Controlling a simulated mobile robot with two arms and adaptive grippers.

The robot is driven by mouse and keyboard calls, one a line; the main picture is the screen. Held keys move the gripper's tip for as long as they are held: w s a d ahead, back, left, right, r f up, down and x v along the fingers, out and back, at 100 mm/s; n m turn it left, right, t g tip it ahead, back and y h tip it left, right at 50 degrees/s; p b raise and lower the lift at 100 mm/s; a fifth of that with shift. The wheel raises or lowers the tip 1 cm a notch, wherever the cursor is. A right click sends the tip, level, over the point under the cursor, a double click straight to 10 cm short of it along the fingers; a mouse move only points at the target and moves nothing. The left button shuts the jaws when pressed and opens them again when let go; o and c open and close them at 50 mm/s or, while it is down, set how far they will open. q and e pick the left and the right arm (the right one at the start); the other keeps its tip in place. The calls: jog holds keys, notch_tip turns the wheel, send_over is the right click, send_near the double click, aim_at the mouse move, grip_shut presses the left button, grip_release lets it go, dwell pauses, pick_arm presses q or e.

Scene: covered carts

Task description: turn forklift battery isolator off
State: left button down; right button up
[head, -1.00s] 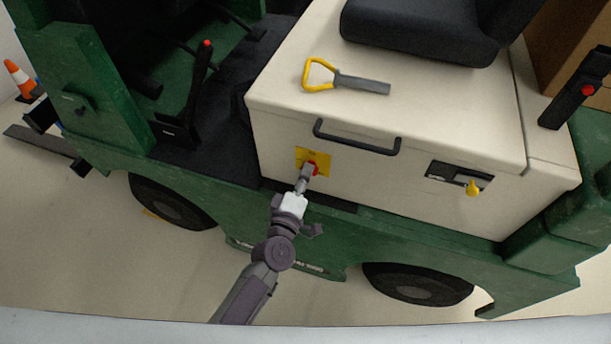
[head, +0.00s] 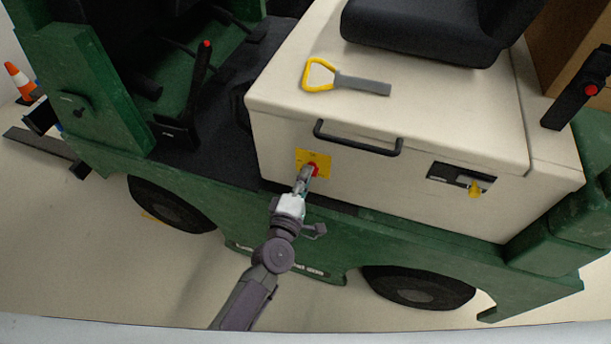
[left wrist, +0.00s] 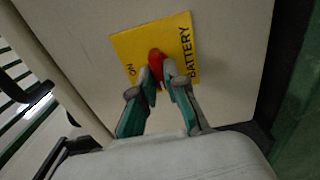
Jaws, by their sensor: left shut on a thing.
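The battery isolator is a red knob (left wrist: 156,60) on a yellow plate (head: 320,158) on the side of the forklift's cream battery box. In the left wrist view the yellow plate (left wrist: 185,37) carries the words "ON" and "BATTERY". My left gripper (head: 308,174) is at the knob. In the left wrist view its two fingers (left wrist: 160,76) are closed on the knob from either side, hiding part of it. The knob's exact angle is hard to tell. My right gripper does not show.
A black handle (head: 357,145) is above and right of the plate. A yellow-handled tool (head: 345,82) lies on the box top. A recessed panel with a yellow key-like part (head: 475,188) is further right. The green chassis (head: 380,232) runs below.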

pick_arm(q)
jog(key=c, duration=1.2)
grip_release()
jog(key=shift+s, duration=0.1)
jog(key=v, duration=1.2)
